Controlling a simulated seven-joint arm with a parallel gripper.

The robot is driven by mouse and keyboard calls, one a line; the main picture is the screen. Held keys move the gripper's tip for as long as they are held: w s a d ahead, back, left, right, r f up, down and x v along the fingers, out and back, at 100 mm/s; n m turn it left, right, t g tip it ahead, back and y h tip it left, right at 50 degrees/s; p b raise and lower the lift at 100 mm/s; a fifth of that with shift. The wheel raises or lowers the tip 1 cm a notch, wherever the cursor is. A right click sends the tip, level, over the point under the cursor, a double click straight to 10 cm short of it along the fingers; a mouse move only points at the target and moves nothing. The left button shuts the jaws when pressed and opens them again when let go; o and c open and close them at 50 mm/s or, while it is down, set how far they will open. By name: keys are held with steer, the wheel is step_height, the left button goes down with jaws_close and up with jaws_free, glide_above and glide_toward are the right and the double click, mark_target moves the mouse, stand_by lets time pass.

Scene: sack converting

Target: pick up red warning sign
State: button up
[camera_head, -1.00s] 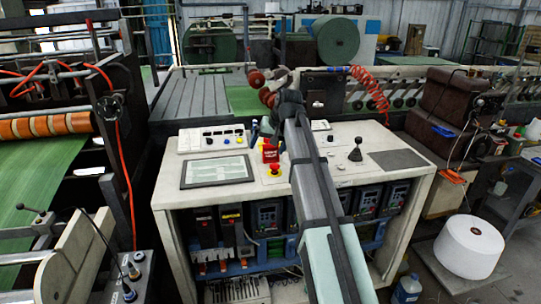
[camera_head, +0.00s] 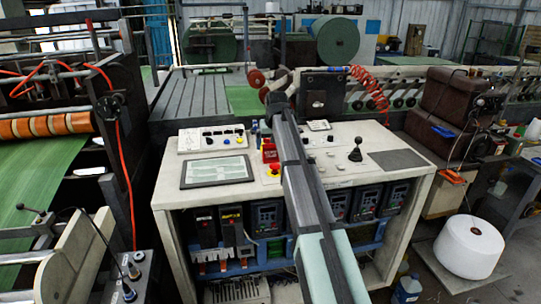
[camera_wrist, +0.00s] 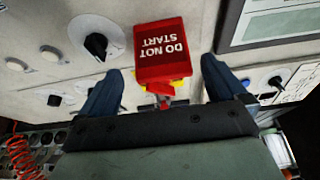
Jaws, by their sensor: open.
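The red warning sign (camera_wrist: 160,45) reads "DO NOT START" and appears upside down in the wrist view. It has yellow and red parts at its lower edge. In the head view the sign (camera_head: 269,152) stands on the console top, partly hidden by my arm. My gripper (camera_wrist: 160,67) is open, with one dark blue finger on each side of the sign in the wrist view. Nothing is held. Whether the fingertips are level with the sign or still above it is hard to tell.
A red and yellow stop button (camera_head: 274,169) sits in front of the sign on the console. A framed panel (camera_head: 217,172) lies to the left. A black knob (camera_wrist: 97,45) is close to one finger. A black lever (camera_head: 356,150) stands to the right.

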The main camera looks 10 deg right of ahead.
mark_target(270, 152)
steer(key=shift+a+x, duration=0.1)
steer(key=shift+x, duration=1.3)
steer(key=shift+a+x, duration=0.15)
steer(key=shift+x, duration=1.25)
steer(key=shift+s, duration=0.1)
steer(key=shift+c, duration=0.5)
steer(key=c, duration=1)
steer(key=shift+o, duration=0.2)
